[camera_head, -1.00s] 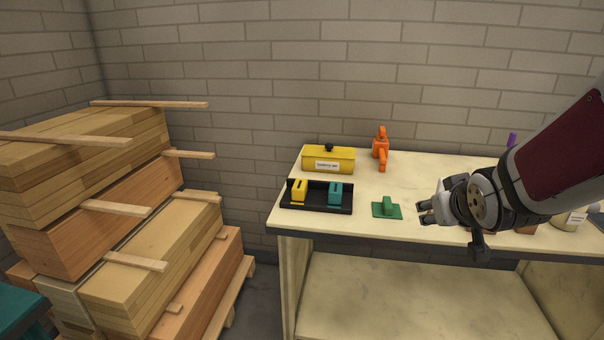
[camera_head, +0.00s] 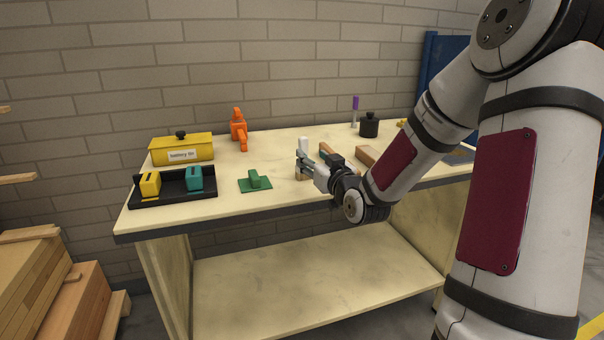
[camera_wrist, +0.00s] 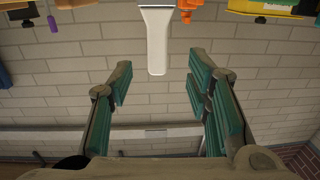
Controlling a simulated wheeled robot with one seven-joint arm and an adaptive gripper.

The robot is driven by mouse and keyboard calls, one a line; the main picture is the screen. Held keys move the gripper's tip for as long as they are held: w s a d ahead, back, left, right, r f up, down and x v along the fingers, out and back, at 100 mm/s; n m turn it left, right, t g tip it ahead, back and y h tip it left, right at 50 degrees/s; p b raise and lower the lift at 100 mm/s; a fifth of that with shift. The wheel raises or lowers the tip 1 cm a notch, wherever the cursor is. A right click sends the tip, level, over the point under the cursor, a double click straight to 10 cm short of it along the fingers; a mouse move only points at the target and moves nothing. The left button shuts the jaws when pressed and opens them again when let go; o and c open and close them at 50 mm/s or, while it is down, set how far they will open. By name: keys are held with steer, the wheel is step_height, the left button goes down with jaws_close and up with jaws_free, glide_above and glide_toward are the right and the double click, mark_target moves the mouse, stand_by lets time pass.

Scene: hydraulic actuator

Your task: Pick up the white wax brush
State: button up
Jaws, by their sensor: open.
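The white wax brush (camera_head: 304,145) stands on the table with its pale handle pointing up, just beyond my gripper. My gripper (camera_head: 306,166) is open and hides part of its lower end. In the wrist view, which looks upside down, the brush (camera_wrist: 156,42) hangs from the top edge with its handle end between and just ahead of the two green-padded fingers (camera_wrist: 159,68). The fingers are apart and nothing is held between them.
Left of the brush are a green block tool (camera_head: 256,181), a black tray (camera_head: 172,201) with yellow and teal pieces, a yellow battery bin (camera_head: 182,149) and an orange tool (camera_head: 239,133). A brown block (camera_head: 367,156) and black pot (camera_head: 369,125) stand to the right.

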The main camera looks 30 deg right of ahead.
mark_target(305, 149)
steer(key=b+x, duration=0.1)
steer(key=x, duration=0.7)
steer(key=shift+d+b, duration=0.2)
steer(key=shift+b, duration=0.15)
steer(key=shift+c, duration=0.6)
jaws_close()
